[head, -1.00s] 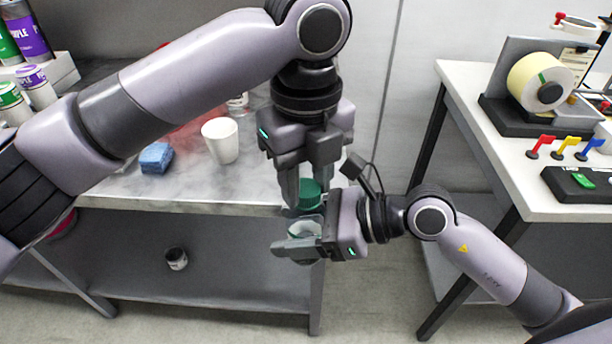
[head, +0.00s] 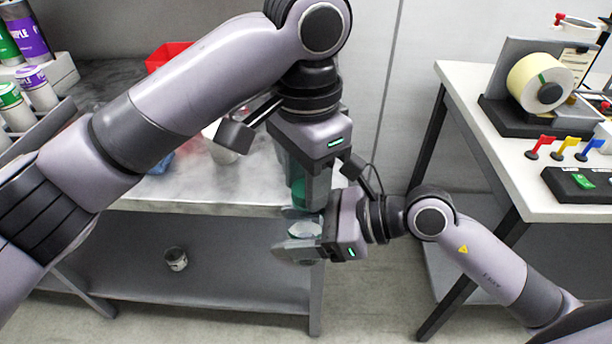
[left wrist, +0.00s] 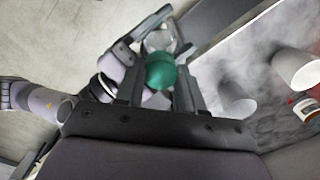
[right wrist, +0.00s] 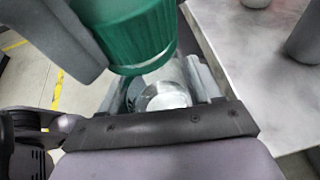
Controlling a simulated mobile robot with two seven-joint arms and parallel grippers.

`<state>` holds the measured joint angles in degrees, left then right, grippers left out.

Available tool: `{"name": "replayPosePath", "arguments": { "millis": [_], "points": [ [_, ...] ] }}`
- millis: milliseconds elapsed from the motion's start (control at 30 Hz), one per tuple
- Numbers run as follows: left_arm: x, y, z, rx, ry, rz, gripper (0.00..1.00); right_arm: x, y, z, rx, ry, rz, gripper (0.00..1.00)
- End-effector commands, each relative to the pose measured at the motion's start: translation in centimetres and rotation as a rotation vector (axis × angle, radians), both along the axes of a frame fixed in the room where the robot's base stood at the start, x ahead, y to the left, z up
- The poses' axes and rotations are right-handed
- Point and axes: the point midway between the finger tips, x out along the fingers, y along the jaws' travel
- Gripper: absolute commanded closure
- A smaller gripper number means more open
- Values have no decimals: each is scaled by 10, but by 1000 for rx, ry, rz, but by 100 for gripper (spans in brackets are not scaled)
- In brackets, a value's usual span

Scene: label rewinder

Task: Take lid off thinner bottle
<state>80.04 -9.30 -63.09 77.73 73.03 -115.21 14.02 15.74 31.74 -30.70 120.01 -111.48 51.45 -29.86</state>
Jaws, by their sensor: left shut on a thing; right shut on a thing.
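The thinner bottle (head: 304,230) is a clear bottle, held off the table's front edge in my right gripper (head: 302,246), which is shut on it. The bottle also shows in the right wrist view (right wrist: 166,96). The green lid (head: 299,194) is between the fingers of my left gripper (head: 308,200), which is shut on it and points down from above. In the left wrist view the lid (left wrist: 161,72) is between the fingertips, with the clear bottle (left wrist: 160,42) beyond it. In the right wrist view the lid (right wrist: 135,35) appears above the bottle mouth, apart from it.
A small can (head: 176,259) is on the lower shelf. A white bench (head: 455,82) with the label rewinder stands right.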

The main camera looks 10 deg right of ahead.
Motion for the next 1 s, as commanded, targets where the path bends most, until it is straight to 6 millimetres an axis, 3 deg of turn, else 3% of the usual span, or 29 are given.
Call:
{"name": "replayPosePath", "arguments": {
  "millis": [1000],
  "points": [
    [1, 1, 1, 2, -3, 1608, 99, 0, 0, 0, 1, -1, 1, 100]
  ]
}}
